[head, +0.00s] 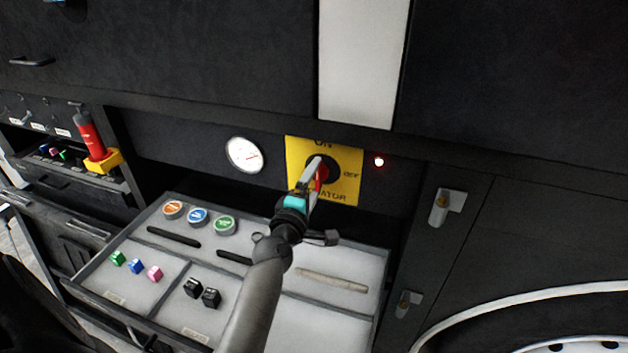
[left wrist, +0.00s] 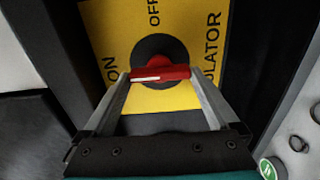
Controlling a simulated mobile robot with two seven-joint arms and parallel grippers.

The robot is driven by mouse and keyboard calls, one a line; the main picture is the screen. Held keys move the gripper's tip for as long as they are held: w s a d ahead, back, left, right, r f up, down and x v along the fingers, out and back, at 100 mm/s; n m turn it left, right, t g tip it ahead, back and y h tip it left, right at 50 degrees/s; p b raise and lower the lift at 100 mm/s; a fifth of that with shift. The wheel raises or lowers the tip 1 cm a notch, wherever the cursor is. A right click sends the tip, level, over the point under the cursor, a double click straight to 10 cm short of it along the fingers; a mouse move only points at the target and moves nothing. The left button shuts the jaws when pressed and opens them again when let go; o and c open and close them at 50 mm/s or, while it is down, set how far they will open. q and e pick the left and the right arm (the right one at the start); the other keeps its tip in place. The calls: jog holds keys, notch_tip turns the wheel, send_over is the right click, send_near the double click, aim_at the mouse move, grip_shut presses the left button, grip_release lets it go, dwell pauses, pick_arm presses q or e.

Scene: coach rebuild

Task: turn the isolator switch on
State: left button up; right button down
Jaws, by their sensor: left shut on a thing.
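The isolator switch is a yellow plate (head: 347,187) with a round black base and a red handle (head: 321,180), set in the dark wall. In the left wrist view, the red handle (left wrist: 172,73) lies nearly level between the words ON at left and ISOLATOR at right. A white stripe marks its left half, on the ON side; OFF is at the top. My left gripper (head: 314,172) is shut on the red handle, with one finger at each end in the left wrist view (left wrist: 160,76). My right gripper is not in view.
A small red lamp (head: 379,161) glows right of the plate, and a white dial (head: 245,154) is at left. An open drawer (head: 180,255) with small parts juts out below my left arm.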

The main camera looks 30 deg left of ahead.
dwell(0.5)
pick_arm(q)
jog(key=o, duration=1)
jog(key=b+v, duration=0.1)
jog(key=v, duration=1.4)
jog(key=shift+b, duration=0.4)
jog(key=shift+s+f, duration=0.1)
jog(key=shift+s, duration=0.15)
